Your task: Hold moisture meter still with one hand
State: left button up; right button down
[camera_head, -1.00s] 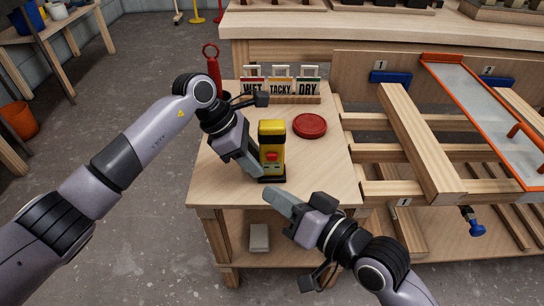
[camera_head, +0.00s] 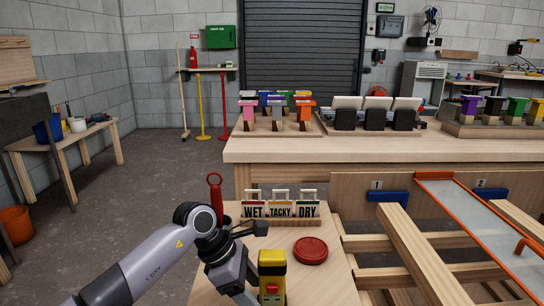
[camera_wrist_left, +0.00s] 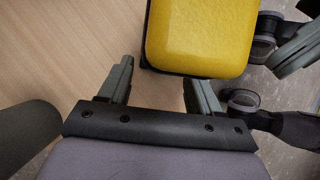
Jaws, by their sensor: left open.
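The moisture meter, a yellow block-shaped device (camera_head: 272,262) with a dark band and a red part on its front, stands upright on the small wooden table, cut off by the bottom edge of the head view. Its yellow top (camera_wrist_left: 203,32) fills the upper middle of the left wrist view. My left gripper (camera_wrist_left: 158,80) is open and empty. The meter is ahead of its fingers and off toward the right finger, not between them. A grey finger of my right gripper (camera_wrist_left: 296,45) shows at the right edge of the wrist view; its opening is unclear.
A red round lid (camera_head: 311,250) lies behind the meter. A WET, TACKY, DRY sign rack (camera_head: 280,211) and a red-handled tool (camera_head: 216,195) stand farther back. Wooden battens (camera_head: 420,250) and an orange-edged tray (camera_head: 485,220) are at the right.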

pick_arm(q)
jog(key=v, duration=1.1)
jog(key=shift+r, duration=0.3)
jog(key=shift+a, duration=0.25)
